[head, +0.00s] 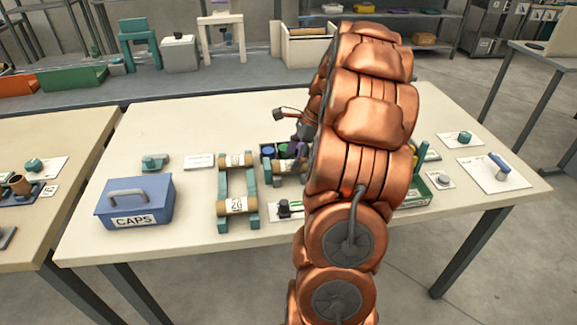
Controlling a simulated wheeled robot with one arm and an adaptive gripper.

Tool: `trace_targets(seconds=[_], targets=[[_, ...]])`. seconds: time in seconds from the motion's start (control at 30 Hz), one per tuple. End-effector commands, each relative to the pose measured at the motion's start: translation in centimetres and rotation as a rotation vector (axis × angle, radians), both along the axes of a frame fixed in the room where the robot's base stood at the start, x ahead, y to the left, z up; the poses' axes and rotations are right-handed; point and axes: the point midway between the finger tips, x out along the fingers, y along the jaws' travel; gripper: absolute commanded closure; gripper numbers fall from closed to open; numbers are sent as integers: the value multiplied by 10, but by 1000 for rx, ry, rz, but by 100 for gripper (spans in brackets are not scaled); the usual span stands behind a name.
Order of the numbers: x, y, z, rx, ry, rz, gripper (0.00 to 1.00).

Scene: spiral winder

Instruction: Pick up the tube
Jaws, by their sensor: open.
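A tan tube with a white label reading 20 (236,206) lies across the front of a teal stand (222,183) on the table. A second tan tube (236,160) lies across the back of this stand. Part of another tan tube (290,166) shows to the right, mostly hidden by my copper-coloured arm. My gripper (290,126) is small and partly hidden behind my arm. It is open, above and behind the small coloured items, to the right of the two tubes on the stand. I see no tube in it.
A blue box marked CAPS (136,201) stands at the left of the cream table (90,237). Coloured items sit in a dark holder (265,167). A green tray (415,195) lies right of my arm, with white cards beyond. The table's front left is clear.

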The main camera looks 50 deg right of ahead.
Motion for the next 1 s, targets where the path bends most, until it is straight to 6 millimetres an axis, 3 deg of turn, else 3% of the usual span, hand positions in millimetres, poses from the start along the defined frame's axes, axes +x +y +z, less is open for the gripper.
trace_targets(seconds=[0.2,0.43,0.93,1.0], targets=[[6,7,-24,0,0,-1,30],[6,7,-27,-2,-2,-1,30],[6,7,-27,-2,-1,-1,81],[6,7,-27,-2,-1,-1,81]])
